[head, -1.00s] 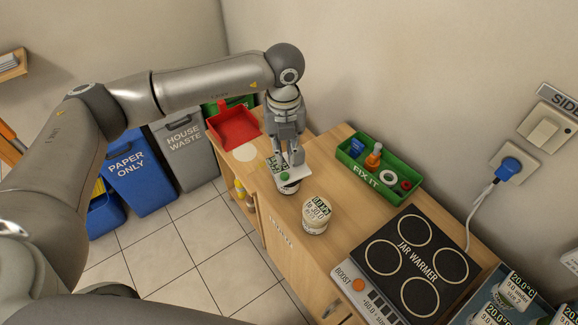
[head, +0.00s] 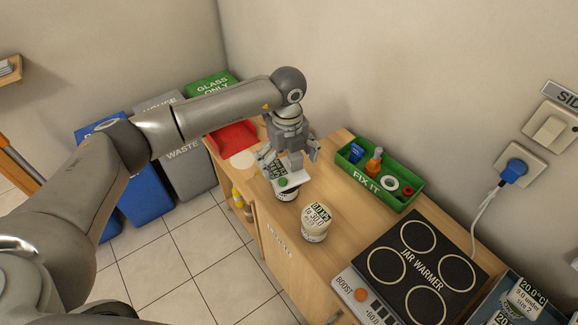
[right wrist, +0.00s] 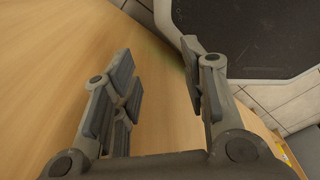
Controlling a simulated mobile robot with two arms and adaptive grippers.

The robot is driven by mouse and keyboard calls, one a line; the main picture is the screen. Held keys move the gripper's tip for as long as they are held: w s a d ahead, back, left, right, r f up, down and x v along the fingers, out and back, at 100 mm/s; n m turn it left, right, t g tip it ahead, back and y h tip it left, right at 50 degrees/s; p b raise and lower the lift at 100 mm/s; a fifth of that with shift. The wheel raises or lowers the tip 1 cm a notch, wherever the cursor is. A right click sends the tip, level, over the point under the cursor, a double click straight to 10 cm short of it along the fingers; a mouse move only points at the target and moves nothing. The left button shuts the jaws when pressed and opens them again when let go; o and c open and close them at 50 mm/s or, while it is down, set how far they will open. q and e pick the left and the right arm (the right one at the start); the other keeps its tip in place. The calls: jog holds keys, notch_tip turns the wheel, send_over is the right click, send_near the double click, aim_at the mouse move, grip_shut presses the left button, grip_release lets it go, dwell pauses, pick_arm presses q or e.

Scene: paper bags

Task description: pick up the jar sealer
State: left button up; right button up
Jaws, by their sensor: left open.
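What looks like the jar sealer (head: 292,181), a small device with a pale flat top, a green button and a display, sits on top of a jar (head: 286,195) on the wooden counter in the head view. My left gripper (head: 290,160) is open just above and behind it, with its fingers spread wide to either side. It holds nothing. My right gripper (right wrist: 160,85) shows in the right wrist view, open and empty, with wooden surface between its fingers. The right gripper does not show in the head view.
A second jar (head: 316,224) with a display lid stands close in front. A green FIX IT tray (head: 378,190) and a black jar warmer (head: 412,262) are to the right. A red tray (head: 234,138) is at the left end. Bins (head: 186,165) stand on the floor beyond.

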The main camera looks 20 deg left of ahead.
aim_at(287, 171)
pick_arm(q)
jog(key=shift+a+f+p, duration=0.2)
jog(key=shift+f+p, duration=0.15)
jog(key=shift+f, duration=1.35)
jog(key=c, duration=1.2)
jog(key=shift+w, duration=0.1)
jog(key=shift+c, duration=0.7)
jog(key=shift+r, duration=0.15)
